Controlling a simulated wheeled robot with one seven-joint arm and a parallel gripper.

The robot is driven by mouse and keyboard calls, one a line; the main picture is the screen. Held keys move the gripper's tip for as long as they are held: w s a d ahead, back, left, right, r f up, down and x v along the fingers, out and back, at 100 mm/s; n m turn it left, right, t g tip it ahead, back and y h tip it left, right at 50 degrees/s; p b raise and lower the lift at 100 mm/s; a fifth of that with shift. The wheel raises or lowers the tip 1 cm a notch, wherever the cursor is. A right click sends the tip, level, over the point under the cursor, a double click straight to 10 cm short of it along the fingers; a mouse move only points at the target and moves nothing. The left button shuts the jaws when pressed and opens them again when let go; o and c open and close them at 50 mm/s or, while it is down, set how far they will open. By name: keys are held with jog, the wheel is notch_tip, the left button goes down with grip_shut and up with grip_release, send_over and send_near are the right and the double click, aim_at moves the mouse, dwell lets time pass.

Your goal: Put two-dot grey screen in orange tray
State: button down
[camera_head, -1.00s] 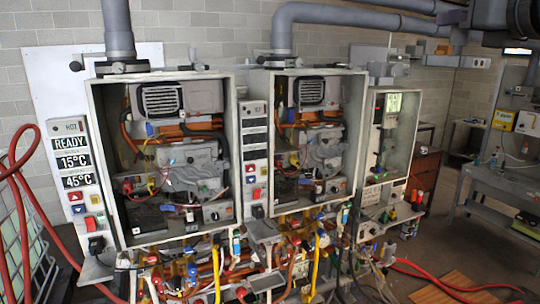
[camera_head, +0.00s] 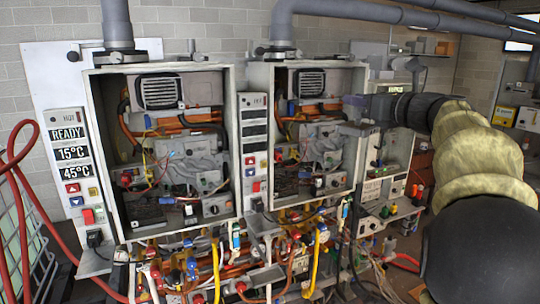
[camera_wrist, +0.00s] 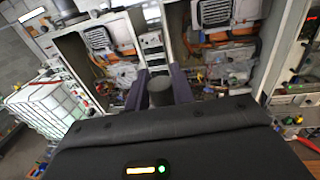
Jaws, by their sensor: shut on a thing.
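My gripper (camera_head: 362,108) is in front of the right side of the middle open heater cabinet, with my arm coming in from the right. In the wrist view its two dark purple fingers (camera_wrist: 161,82) are shut on a short dark grey cylinder (camera_wrist: 160,95), held in the air. No dots show on the cylinder from this side, so I cannot tell whether it is the two-dot grey screen. In the head view the held thing is too small to make out. I cannot make out an orange tray in either view.
Two large open heater cabinets, left (camera_head: 88,150) and middle (camera_head: 245,150), hold pipes and wires. A smaller cabinet stands behind my arm. Below are crowded valves and a yellow hose (camera_head: 216,270). Red hoses (camera_head: 22,215) hang at left beside a caged white tank (camera_wrist: 50,105).

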jog(key=w+a+f+n+g+y+b, duration=0.1)
jog(key=w+a+f, duration=0.25)
jog(key=f, duration=0.45)
jog(key=w+a+f+n+g+y+b, duration=0.1)
jog(key=w+a+f, duration=0.25)
jog(key=f, duration=0.45)
jog(key=w+a+f+y+b, duration=0.1)
jog(key=w+a+f, duration=0.2)
jog(key=a+f, duration=0.35)
jog(key=a+f+m+t+h+b, duration=0.1)
jog(key=a+f+h+b, duration=0.15)
jog(key=f, duration=2.55)
jog(key=s+d+f+m+t+h+b, duration=0.1)
jog(key=s+f+m+h, duration=0.2)
jog(key=f, duration=0.8)
jog(key=s+d+f+m+t+h+b, duration=0.1)
jog(key=s+d+f+t+h+b, duration=0.2)
jog(key=f, duration=0.7)
jog(key=s+d+f+m+h, duration=0.1)
jog(key=s+d+f, duration=0.2)
jog(key=s, duration=0.3)
jog(key=s+d+f+m+h+b, duration=0.1)
jog(key=s+d+f+m+h, duration=0.1)
jog(key=s, duration=0.5)
jog(key=shift+d+f+g, duration=0.3)
jog(key=shift+d+f, duration=0.6)
jog(key=shift+d, duration=0.1)
